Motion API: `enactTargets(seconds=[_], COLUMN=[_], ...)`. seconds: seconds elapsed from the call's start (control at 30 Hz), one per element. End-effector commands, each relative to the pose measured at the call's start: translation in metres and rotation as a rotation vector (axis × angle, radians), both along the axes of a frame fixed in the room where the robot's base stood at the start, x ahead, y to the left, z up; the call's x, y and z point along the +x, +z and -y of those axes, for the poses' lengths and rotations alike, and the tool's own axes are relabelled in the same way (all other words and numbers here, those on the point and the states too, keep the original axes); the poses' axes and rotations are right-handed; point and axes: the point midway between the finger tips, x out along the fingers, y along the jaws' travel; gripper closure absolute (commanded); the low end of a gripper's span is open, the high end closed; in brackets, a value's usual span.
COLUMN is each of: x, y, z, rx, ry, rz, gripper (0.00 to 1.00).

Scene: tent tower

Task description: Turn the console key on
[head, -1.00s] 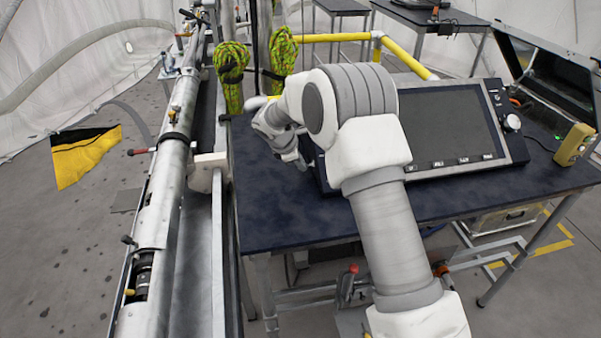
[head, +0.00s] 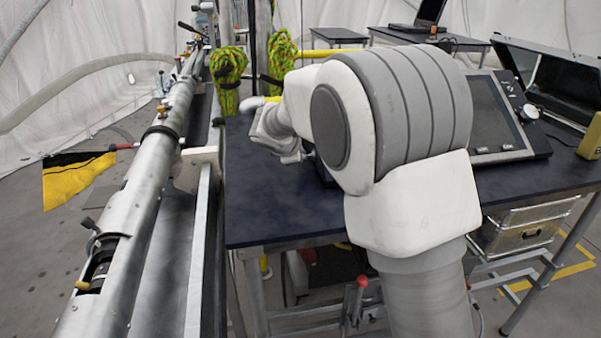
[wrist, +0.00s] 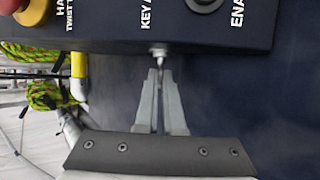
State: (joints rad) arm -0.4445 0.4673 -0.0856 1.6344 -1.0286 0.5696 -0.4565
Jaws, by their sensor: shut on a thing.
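The console (head: 500,118) is a dark panel with a large screen on the blue table, partly hidden behind my arm. In the wrist view, the console's edge (wrist: 110,42) carries white lettering, including "KEY". A small metal key (wrist: 158,49) sticks out of that edge below the lettering. My gripper (wrist: 160,74) has its two grey fingers close together, with the tips at the key, shut on it. How far the key is turned I cannot tell. In the head view, my gripper (head: 294,158) is small at the console's left side, and the key is hidden.
A red button (wrist: 10,5) and a round knob (wrist: 204,4) sit on either side of the key. A long metal tube assembly (head: 150,190) runs along the left. Yellow-green ropes (head: 228,65) hang behind the table (head: 270,215). An open case (head: 550,80) stands at right.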

Motion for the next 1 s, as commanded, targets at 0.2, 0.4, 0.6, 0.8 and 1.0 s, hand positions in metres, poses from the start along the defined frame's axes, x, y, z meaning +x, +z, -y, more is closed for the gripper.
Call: enactTargets(seconds=[0.2, 0.4, 0.6, 0.8, 1.0], x=[-0.0018, -0.0032, -0.0042, -0.0051, -0.0061], y=[-0.011, -0.0116, -0.012, -0.0129, -0.0131], z=[-0.0007, -0.0003, -0.0003, -0.0001, 0.0002], rx=[0.018, 0.032, 0.048, 0.065, 0.084], ry=[0.002, 0.002, 0.002, 0.004, 0.003], rz=[0.087, 0.165, 0.244, 0.33, 0.424], gripper=[1.0, 1.0, 1.0, 1.0, 1.0])
